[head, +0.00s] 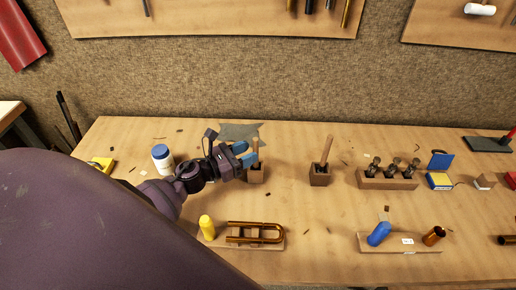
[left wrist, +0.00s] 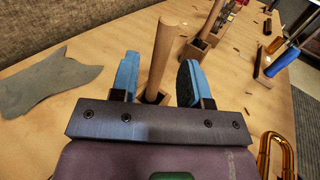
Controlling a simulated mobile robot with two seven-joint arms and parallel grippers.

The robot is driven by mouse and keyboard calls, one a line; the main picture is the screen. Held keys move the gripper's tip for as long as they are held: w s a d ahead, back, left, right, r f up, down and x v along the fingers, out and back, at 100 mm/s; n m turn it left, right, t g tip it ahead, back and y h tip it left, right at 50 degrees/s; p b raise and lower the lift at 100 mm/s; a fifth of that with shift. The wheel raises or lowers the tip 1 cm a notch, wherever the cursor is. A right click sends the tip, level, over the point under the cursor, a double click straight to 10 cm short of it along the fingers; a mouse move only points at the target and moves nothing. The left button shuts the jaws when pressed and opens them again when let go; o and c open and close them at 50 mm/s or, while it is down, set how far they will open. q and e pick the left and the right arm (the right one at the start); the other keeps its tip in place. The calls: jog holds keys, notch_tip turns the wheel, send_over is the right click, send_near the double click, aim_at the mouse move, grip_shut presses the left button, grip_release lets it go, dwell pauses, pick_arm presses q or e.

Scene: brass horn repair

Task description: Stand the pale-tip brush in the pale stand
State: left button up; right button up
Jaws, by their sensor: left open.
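A brush with a plain wooden handle (head: 256,149) stands upright in a small wooden block stand (head: 256,177); the handle also shows in the left wrist view (left wrist: 162,55). My left gripper (head: 245,155) has its blue fingers open on either side of this handle, with visible gaps. A second brush (head: 327,148) leans in a similar block stand (head: 320,179) to the right; its dark lower part shows. The tips of both brushes are hidden, and I cannot tell which is pale. Neither stand looks clearly paler. My right gripper is not in view.
A grey cloth (head: 240,131) lies behind the left gripper, and a white jar with a blue lid (head: 162,157) stands left. A brass tube piece on a board (head: 255,234) lies in front. A wooden rack (head: 388,181) with several valves stands right. Small scraps dot the table.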

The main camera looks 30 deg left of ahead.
pick_arm(q)
jog(key=b+v, duration=0.1)
jog(key=v, duration=0.6)
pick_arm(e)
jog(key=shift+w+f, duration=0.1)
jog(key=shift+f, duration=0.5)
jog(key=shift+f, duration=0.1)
